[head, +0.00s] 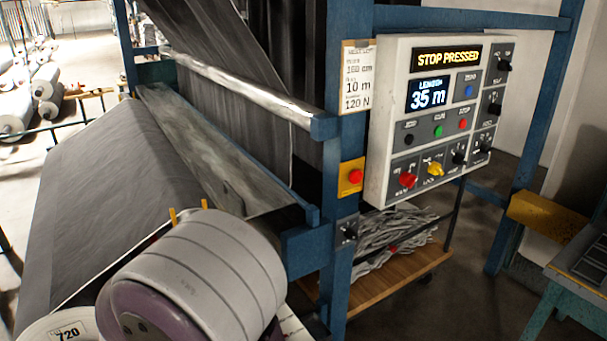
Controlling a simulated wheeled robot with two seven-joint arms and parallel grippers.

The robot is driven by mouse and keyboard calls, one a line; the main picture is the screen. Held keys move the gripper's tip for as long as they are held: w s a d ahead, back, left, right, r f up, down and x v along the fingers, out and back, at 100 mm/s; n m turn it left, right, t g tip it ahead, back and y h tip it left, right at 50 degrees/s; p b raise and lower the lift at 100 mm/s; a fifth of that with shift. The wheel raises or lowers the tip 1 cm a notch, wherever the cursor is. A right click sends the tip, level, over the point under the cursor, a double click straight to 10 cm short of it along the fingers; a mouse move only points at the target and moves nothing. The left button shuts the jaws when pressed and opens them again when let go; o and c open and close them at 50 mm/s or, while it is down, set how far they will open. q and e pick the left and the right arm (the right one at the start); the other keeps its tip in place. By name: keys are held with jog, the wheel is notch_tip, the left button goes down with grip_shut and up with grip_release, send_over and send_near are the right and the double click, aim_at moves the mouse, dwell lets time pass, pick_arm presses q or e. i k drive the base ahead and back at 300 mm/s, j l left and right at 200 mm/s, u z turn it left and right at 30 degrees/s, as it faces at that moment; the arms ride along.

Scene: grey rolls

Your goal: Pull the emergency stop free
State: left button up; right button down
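The emergency stop is a red button (355,176) on a yellow plate, fixed to the blue upright post left of the control box. The control box (385,130) has a display (447,58) reading "STOP PRESSED". A large pale grey and purple rounded part, which looks like my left arm, fills the lower foreground. Two small yellow tips (189,211) stick up just behind it, well left of and below the button. I cannot tell whether they are my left fingertips; the rest there is hidden. My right gripper is not in view.
The box carries a red knob (407,180), a yellow knob (435,169), black knobs and small buttons. A wooden trolley (390,283) with grey strips stands below. The space before the button looks clear.

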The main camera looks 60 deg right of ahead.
aim_at(355, 177)
jog(key=z, duration=2.55)
